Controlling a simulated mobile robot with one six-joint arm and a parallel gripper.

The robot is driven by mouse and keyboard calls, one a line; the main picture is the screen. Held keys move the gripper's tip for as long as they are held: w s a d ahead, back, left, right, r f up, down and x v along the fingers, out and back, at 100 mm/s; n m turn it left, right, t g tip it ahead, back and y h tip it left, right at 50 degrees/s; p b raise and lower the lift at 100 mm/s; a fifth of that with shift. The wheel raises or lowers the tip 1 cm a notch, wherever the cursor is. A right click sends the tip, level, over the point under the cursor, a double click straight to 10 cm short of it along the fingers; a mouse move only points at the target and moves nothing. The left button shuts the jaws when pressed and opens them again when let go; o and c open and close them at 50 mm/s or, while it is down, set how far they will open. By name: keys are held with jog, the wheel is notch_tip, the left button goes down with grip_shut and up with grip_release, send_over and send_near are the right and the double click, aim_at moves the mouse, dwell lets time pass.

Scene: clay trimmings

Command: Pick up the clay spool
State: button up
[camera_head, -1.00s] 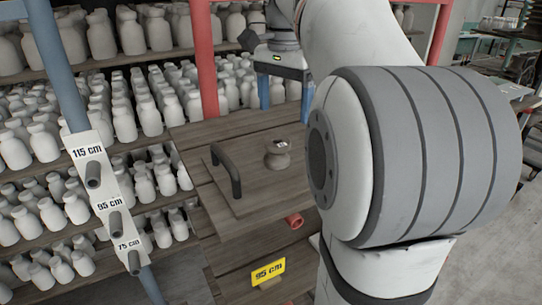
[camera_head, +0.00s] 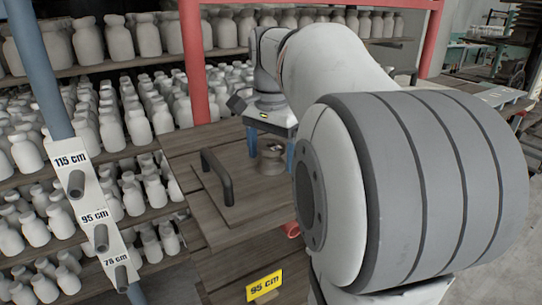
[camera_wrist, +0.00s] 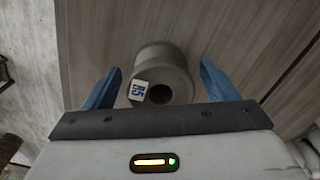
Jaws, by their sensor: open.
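The clay spool (camera_head: 271,160) is a small grey-brown piece with a narrow waist. It stands upright on a wooden board (camera_head: 226,207) with a dark handle (camera_head: 217,176). In the wrist view the spool (camera_wrist: 172,68) shows from above, with a dark round hole and a white label with blue marks (camera_wrist: 138,90). My gripper (camera_head: 271,152) is open, its two blue fingers on either side of the spool. In the wrist view the fingers (camera_wrist: 160,85) stand apart left and right of it, with gaps. I cannot tell exactly how low the fingertips reach.
Shelves with many pale bottles (camera_head: 137,126) stand behind and left. A red post (camera_head: 194,65) rises behind the board. A blue post (camera_head: 38,70) with height tags and pegs stands at left. A yellow 95 cm sign (camera_head: 264,286) is in front. A red tube piece (camera_head: 291,229) lies near my arm.

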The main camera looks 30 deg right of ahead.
jog(key=shift+f, duration=0.1)
jog(key=shift+c, duration=0.2)
jog(key=c, duration=1.2)
